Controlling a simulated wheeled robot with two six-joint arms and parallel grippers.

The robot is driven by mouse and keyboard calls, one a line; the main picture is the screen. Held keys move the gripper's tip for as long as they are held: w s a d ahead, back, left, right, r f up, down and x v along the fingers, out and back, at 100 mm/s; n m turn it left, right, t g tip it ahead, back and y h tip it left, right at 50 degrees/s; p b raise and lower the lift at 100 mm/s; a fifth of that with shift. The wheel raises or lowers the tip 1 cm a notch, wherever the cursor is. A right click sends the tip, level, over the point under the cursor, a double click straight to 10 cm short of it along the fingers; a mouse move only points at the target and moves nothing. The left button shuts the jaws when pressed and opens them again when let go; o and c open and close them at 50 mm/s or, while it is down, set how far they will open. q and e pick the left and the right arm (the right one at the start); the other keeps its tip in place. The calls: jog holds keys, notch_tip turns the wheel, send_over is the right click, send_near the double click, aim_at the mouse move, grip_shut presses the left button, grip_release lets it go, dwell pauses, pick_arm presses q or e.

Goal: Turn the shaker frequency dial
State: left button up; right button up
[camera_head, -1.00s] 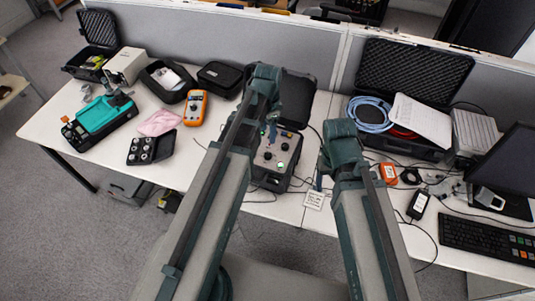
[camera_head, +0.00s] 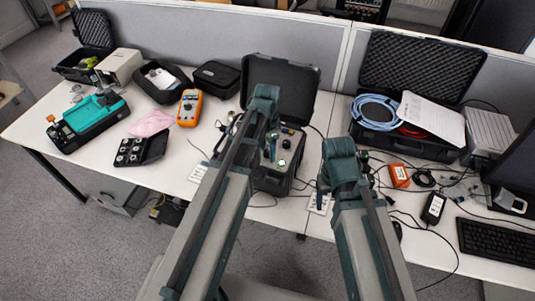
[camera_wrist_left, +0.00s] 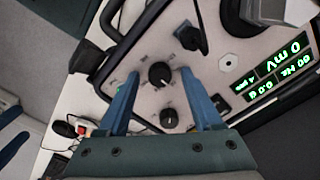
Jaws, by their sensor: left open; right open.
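The shaker control box (camera_head: 271,182) stands on the table, with its panel partly hidden by my left arm. In the left wrist view its pale panel (camera_wrist_left: 143,108) carries black knobs. One dial (camera_wrist_left: 160,74) lies between the fingertips of my left gripper (camera_wrist_left: 159,77). A second knob (camera_wrist_left: 168,118) sits nearer the palm, and another (camera_wrist_left: 191,38) lies beyond. I cannot read the dial labels. My left gripper (camera_head: 272,150) is open over the panel; contact cannot be told. My right gripper (camera_head: 321,196) is open and empty, right of the box.
A display with green digits (camera_wrist_left: 278,70) is beside the knobs. An open case lid (camera_head: 282,82) stands behind the box. An orange multimeter (camera_head: 190,107) is left, and an orange device (camera_head: 399,176) and keyboard (camera_head: 495,238) are right. Cables cross the table.

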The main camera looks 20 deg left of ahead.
pick_arm(q)
jog(key=shift+c, duration=0.2)
grip_shut()
jog(key=shift+n, duration=0.3)
jog(key=n, duration=0.9)
dwell(0.4)
jog(key=shift+n, duration=0.3)
